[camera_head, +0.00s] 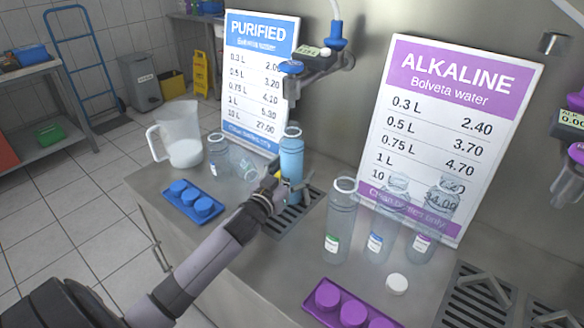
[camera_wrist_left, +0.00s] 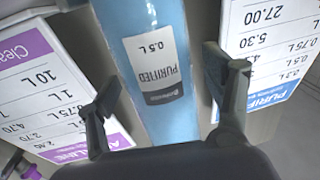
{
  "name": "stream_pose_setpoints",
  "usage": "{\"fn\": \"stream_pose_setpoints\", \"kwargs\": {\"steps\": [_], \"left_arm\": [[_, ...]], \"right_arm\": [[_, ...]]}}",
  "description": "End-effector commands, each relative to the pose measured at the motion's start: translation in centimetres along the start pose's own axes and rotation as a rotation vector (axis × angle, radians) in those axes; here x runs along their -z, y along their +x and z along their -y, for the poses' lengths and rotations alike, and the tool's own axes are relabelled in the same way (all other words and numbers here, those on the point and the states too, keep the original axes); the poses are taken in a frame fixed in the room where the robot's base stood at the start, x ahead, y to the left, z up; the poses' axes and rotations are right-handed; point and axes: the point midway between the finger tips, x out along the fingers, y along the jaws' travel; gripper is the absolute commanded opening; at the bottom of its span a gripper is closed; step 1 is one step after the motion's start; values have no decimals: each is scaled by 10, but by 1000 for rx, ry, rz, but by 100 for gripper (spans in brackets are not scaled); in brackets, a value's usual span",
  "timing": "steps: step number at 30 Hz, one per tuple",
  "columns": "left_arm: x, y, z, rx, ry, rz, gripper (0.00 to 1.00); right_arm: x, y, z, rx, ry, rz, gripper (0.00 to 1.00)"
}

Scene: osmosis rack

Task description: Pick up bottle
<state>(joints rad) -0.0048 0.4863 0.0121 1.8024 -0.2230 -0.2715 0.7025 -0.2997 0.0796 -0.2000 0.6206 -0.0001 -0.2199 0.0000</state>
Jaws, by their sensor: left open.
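The blue bottle (camera_head: 291,160) stands upright on the drain grate under the purified water tap. In the left wrist view the bottle (camera_wrist_left: 150,40) fills the middle, with its label reading PURIFIED 0.5 L facing me. My left gripper (camera_head: 279,184) is at the bottle's lower half. In the left wrist view its open fingers (camera_wrist_left: 165,95) are on either side of the bottle, with a visible gap on the left side; contact on the right side is hard to tell. My right gripper is not seen.
Clear bottles (camera_head: 340,222) stand to the right, near a white cap (camera_head: 397,284) and a purple cap tray (camera_head: 318,312). A blue cap tray (camera_head: 178,208), a clear bottle (camera_head: 219,157) and a white jug (camera_head: 181,146) are left. Price signs (camera_head: 262,80) stand behind.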

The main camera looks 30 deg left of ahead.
Motion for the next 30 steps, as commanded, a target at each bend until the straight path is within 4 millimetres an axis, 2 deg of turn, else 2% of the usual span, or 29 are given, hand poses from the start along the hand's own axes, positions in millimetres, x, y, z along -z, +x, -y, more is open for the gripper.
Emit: {"fn": "stream_pose_setpoints", "kwargs": {"steps": [2, 30], "left_arm": [[0, 0, 0, 0, 0, 0, 72], [0, 0, 0, 0, 0, 0, 9]], "right_arm": [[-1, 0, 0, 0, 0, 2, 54], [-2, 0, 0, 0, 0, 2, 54]]}}
